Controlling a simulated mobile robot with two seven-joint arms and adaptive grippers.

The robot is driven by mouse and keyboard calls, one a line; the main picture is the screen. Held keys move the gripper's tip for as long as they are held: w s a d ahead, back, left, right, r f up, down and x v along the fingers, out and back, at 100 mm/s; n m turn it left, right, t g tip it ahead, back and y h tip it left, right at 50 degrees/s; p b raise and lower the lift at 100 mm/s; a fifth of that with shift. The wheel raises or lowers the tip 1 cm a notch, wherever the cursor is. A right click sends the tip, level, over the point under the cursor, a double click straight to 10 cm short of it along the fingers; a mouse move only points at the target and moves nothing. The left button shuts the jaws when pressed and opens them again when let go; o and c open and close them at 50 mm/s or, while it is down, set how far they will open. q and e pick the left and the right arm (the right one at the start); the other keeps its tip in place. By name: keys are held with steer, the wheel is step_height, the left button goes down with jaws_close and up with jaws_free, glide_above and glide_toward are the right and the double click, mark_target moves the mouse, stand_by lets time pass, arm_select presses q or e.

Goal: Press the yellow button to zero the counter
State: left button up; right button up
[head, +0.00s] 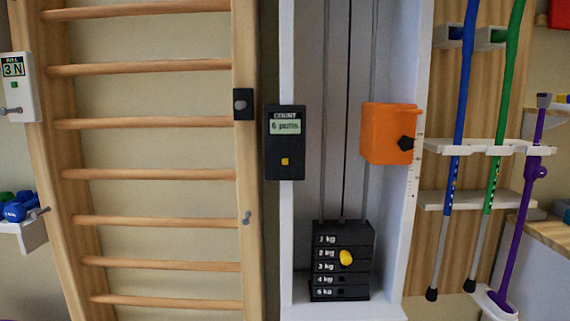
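The counter (285,142) is a dark upright box on the left post of the white weight-stack frame. Its pale display (285,126) sits under the word COUNT and appears to read "6 pulls", though the text is small. The small yellow button (285,161) is on the lower half of the counter's face, with nothing in front of it. Neither of my grippers is in view.
Wooden wall bars (150,120) stand left of the counter. An orange box (388,134) is on the frame's right side. The weight stack (341,262) below has a yellow pin (346,258). Several coloured poles hang in a white rack (480,147) at right.

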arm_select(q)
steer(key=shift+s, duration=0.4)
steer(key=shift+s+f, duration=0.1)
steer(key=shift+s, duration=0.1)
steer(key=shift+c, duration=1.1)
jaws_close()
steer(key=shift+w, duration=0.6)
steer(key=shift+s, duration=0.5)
